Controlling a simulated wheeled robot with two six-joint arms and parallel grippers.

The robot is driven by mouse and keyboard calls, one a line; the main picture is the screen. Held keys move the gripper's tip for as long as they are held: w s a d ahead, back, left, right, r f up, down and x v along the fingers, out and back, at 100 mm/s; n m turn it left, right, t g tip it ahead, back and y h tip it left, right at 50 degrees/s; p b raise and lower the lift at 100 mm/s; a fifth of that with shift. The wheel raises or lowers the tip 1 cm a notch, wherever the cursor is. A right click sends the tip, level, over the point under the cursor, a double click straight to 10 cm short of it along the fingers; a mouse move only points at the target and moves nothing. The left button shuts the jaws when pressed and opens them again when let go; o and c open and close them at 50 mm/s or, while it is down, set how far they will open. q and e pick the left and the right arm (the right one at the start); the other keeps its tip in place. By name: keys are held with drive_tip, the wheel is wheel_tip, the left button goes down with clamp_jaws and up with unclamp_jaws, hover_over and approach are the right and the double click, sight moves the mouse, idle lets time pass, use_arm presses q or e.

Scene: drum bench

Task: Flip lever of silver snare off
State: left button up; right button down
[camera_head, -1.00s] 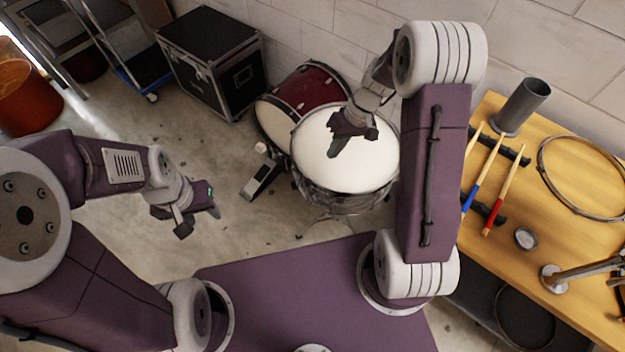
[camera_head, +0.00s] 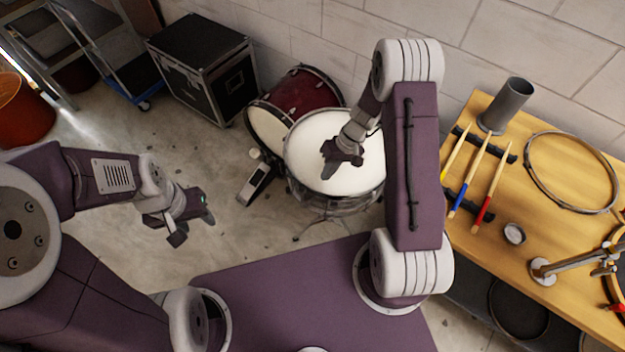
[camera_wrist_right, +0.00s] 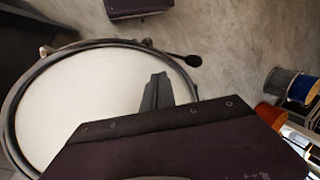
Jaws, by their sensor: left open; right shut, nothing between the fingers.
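The silver snare (camera_head: 335,205) stands in the middle of the head view, with a white head and a shiny shell. Its head and dark-looking rim (camera_wrist_right: 12,130) fill the left of the right wrist view. My right gripper (camera_head: 328,170) is over the snare's head, pointing down, shut and empty. Its fingers (camera_wrist_right: 156,90) show in the wrist view, inside the rim. A dark piece with a rounded end (camera_wrist_right: 185,58) sticks out beyond the rim there; I cannot tell whether it is the lever. My left gripper (camera_head: 194,228) is open and empty over the floor, left of the snare.
A red bass drum (camera_head: 300,93) stands behind the snare, with a pedal (camera_head: 257,183) at its left. A black case (camera_head: 205,65) is further back. At the right, a wooden bench (camera_head: 550,225) holds drumsticks (camera_head: 486,185), a hoop (camera_head: 530,170) and a grey cylinder (camera_head: 508,105).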

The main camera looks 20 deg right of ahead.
sight(301, 180)
drive_tip(key=shift+x, duration=1.05)
drive_tip(key=a, duration=0.1)
drive_tip(key=a+p, duration=0.1)
drive_tip(key=a, duration=0.1)
drive_tip(key=shift+s+a, duration=0.2)
drive_tip(key=shift+a, duration=0.4)
drive_tip(key=w+a, duration=0.1)
drive_tip(key=w+a+b, duration=0.1)
drive_tip(key=shift+w+f, duration=0.15)
drive_tip(key=shift+w, duration=0.15)
drive_tip(key=shift+w+a, duration=0.3)
drive_tip(key=shift+w, duration=0.1)
